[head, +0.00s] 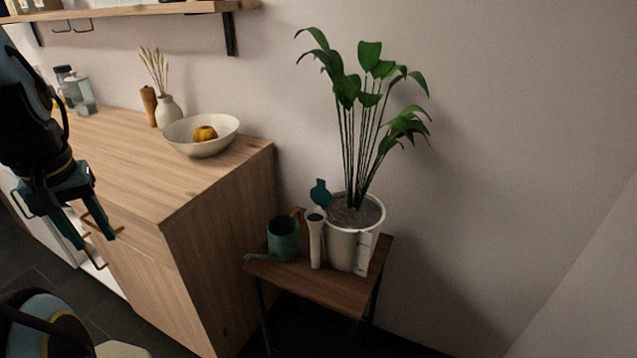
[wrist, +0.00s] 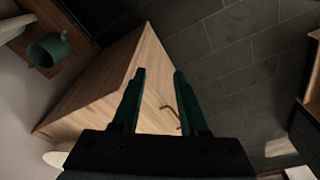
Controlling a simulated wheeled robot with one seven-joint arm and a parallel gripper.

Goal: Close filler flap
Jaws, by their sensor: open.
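The filler flap (head: 320,192) is a small teal round lid. It stands raised above the mouth of a white filler tube (head: 316,243) at the front of the white plant pot (head: 344,246). The flap looks open, tilted up off the tube. My gripper (head: 95,241) is at the left in the head view, in front of the wooden cabinet and far from the flap. Its two green fingers are apart with nothing between them, as the wrist view also shows (wrist: 160,73). I cannot make out the flap in the wrist view.
A green watering can (head: 283,239) stands left of the tube on the small dark wooden table (head: 310,287). The cabinet (head: 215,235) stands between my gripper and that table, with a bowl (head: 201,144) on top. A tall plant (head: 362,130) rises behind the flap.

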